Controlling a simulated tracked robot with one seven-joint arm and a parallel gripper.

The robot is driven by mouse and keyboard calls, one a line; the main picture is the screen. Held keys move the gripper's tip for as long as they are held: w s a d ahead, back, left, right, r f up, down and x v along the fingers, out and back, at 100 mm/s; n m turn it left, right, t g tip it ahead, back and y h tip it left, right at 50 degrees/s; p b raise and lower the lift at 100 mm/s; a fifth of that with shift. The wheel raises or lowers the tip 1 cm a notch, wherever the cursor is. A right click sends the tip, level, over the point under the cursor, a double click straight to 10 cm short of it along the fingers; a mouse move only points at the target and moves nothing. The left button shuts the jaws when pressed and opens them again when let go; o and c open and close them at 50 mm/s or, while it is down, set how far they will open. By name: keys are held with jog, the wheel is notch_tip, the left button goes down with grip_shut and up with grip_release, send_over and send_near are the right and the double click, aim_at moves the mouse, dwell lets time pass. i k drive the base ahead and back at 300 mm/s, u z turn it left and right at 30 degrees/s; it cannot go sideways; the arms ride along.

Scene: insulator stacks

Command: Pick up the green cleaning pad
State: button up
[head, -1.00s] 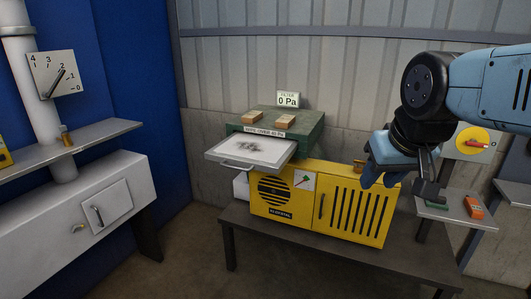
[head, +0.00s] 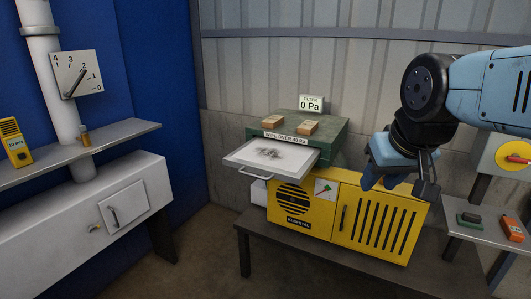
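A small green pad with a dark top (head: 470,217) lies on a grey side shelf (head: 481,236) at the right of the head view. I take it to be the green cleaning pad. My gripper (head: 402,184) hangs in front of the yellow cabinet, left of the pad in the picture and apart from it. Its blue body and a dark finger show, but I cannot tell how far its fingers are parted.
An orange device (head: 511,229) lies right of the pad. The yellow cabinet (head: 378,225) stands on a dark bench (head: 300,248). A green box (head: 325,143) has a pulled-out white tray (head: 300,158) with a dark smudge. Two wooden-looking blocks (head: 308,128) lie on top.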

aim_at(467, 219)
jog(key=u, duration=0.2)
jog(key=i, duration=0.7)
jog(key=z, duration=1.9)
jog(key=k, duration=0.9)
jog(key=z, duration=0.15)
jog(key=i, duration=0.3)
jog(key=u, duration=0.05)
